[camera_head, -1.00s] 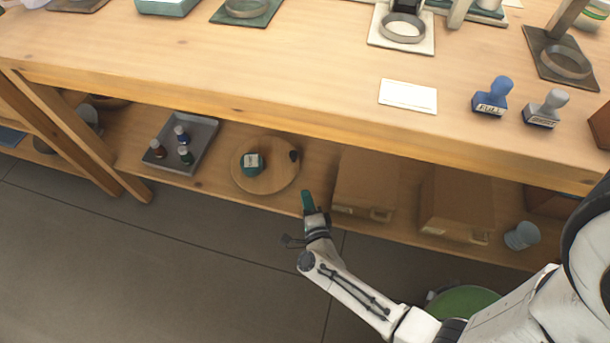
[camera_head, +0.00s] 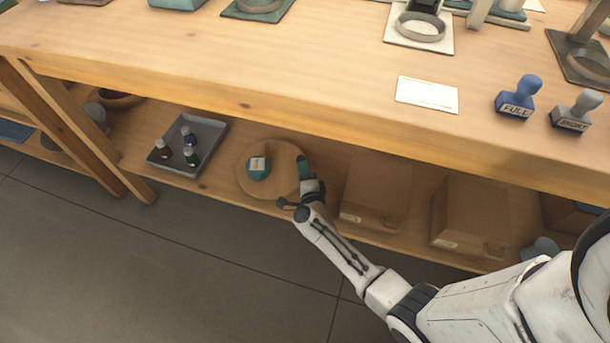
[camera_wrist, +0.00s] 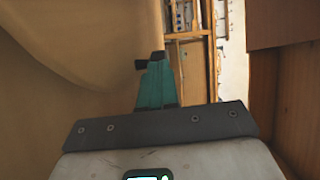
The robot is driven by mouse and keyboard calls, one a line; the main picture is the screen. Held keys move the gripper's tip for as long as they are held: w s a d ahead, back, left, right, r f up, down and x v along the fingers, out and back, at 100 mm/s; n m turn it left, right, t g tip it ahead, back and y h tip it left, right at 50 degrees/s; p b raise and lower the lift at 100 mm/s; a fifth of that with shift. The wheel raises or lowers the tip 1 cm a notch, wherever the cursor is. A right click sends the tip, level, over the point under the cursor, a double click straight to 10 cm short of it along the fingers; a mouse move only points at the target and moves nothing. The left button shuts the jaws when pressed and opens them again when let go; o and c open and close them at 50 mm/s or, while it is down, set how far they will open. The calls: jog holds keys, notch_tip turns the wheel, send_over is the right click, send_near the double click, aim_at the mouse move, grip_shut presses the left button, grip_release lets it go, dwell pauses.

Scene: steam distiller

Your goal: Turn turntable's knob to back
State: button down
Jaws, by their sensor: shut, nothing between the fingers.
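The turntable (camera_head: 248,186) is a round wooden disc on the lower shelf, with a teal item with a pale top (camera_head: 258,168) on it. My gripper (camera_head: 303,161) has teal fingers, shut and empty, at the right rim of the turntable. In the head view the dark knob is hidden behind my gripper. In the wrist view the turntable (camera_wrist: 95,40) fills the upper left. A small dark piece, which looks like the knob (camera_wrist: 141,64), shows at the left of my fingertips (camera_wrist: 156,62). I cannot tell whether they touch.
A grey tray (camera_head: 211,136) with several small bottles stands left of the turntable. Two cardboard boxes (camera_head: 375,187) (camera_head: 468,212) stand close on the right. The tabletop's front edge (camera_head: 300,125) overhangs the lower shelf. The floor in front is open.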

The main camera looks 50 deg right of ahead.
jog(key=shift+w+d, duration=0.35)
jog(key=shift+d, duration=0.35)
jog(key=shift+w+d, duration=0.3)
jog(key=shift+d, duration=0.4)
